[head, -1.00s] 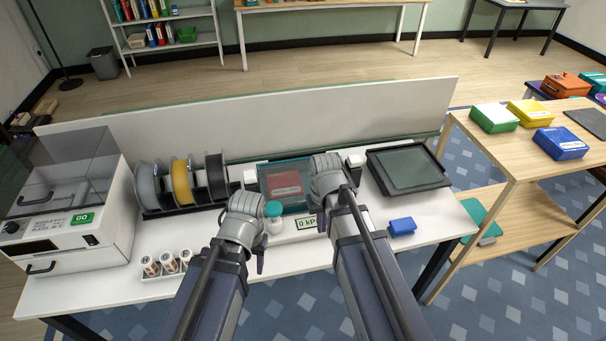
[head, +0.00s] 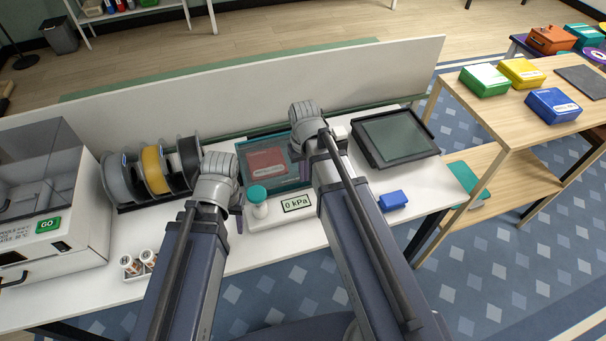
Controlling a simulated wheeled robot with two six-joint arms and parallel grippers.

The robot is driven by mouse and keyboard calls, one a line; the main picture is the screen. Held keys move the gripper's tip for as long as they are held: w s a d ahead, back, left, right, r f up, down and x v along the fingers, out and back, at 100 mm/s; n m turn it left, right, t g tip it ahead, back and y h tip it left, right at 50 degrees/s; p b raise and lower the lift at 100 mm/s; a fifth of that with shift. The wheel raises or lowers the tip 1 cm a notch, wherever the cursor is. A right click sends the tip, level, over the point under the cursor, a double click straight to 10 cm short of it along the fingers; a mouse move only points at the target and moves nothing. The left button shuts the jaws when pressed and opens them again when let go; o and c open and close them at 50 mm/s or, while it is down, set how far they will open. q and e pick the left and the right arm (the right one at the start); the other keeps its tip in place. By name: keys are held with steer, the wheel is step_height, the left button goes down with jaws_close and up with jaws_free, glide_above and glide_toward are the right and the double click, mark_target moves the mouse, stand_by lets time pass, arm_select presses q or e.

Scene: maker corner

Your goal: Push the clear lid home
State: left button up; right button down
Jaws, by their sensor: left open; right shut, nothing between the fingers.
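A teal-framed box (head: 290,178) with a clear-looking top sits mid-table; a dark red labelled piece (head: 267,162) shows in it. I cannot tell how its lid sits. A black-framed clear panel (head: 395,138) lies to its right. My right gripper (head: 303,170) is shut and empty, over the box's right side, hiding part of it. I cannot tell whether it touches. My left gripper (head: 238,212) is open, at the box's left front corner, beside a white knob with a teal cap (head: 257,197). Both gripper tips are partly hidden by my arms.
A "0 kPa" display (head: 298,202) is in front of the box. A blue block (head: 392,201) lies to the right. Filament spools (head: 152,170) and a clear-hooded machine (head: 40,185) stand left. A low white panel (head: 250,85) runs along the back edge.

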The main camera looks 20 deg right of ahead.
mark_target(297, 174)
step_height(297, 174, down, 10)
steer(key=b, duration=0.8)
steer(key=shift+r+b, duration=0.25)
steer(key=shift+b, duration=0.15)
steer(key=w, duration=0.3)
steer(key=shift+a+r+p, duration=0.1)
steer(key=shift+r+p, duration=0.25)
steer(key=shift+w, duration=0.45)
steer(key=shift+w, duration=0.1)
steer(key=w, duration=0.4)
steer(key=shift+s, duration=0.15)
